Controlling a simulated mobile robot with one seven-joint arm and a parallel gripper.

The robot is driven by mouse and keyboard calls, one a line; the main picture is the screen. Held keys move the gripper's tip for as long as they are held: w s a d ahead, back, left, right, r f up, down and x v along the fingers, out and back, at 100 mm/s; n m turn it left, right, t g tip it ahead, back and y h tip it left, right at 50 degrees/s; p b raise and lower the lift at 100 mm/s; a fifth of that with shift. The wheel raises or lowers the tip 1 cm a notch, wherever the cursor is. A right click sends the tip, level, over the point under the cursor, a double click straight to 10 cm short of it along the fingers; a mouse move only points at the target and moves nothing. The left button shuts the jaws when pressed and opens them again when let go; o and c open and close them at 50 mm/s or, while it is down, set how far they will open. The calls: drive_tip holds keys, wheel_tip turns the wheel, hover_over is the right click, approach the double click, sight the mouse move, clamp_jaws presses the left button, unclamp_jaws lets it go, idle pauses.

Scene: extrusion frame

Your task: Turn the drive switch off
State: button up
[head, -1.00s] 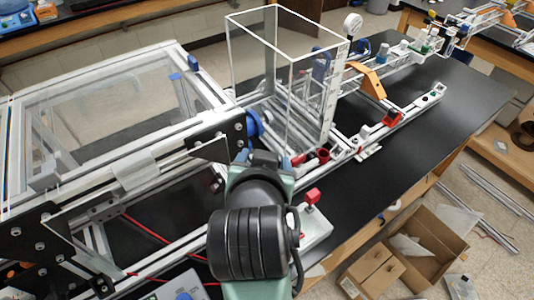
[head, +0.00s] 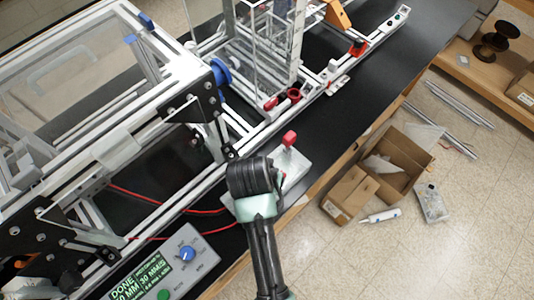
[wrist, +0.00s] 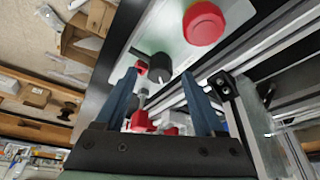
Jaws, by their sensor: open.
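A pale plate (head: 300,165) on the black bench carries a red-topped switch handle (head: 289,138), just beyond my arm in the head view. The wrist view shows a pale plate (wrist: 178,40) with a round red knob (wrist: 203,22) and a black knob (wrist: 160,62). No label shows which control is the drive switch. My gripper (wrist: 158,76) is open, its two blue fingers pointing toward the plate, with the black knob between or beyond the tips; contact cannot be told. In the head view my arm hides the fingers.
A control box (head: 205,258) with a blue dial, green button and a display reading DONE is at the bottom left. Aluminium extrusion rails (head: 245,140) and a clear tank (head: 265,45) stand beyond. Red cables cross the bench; cardboard boxes (head: 405,160) lie on the floor.

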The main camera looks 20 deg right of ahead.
drive_tip(key=shift+x, duration=1)
clamp_jaws()
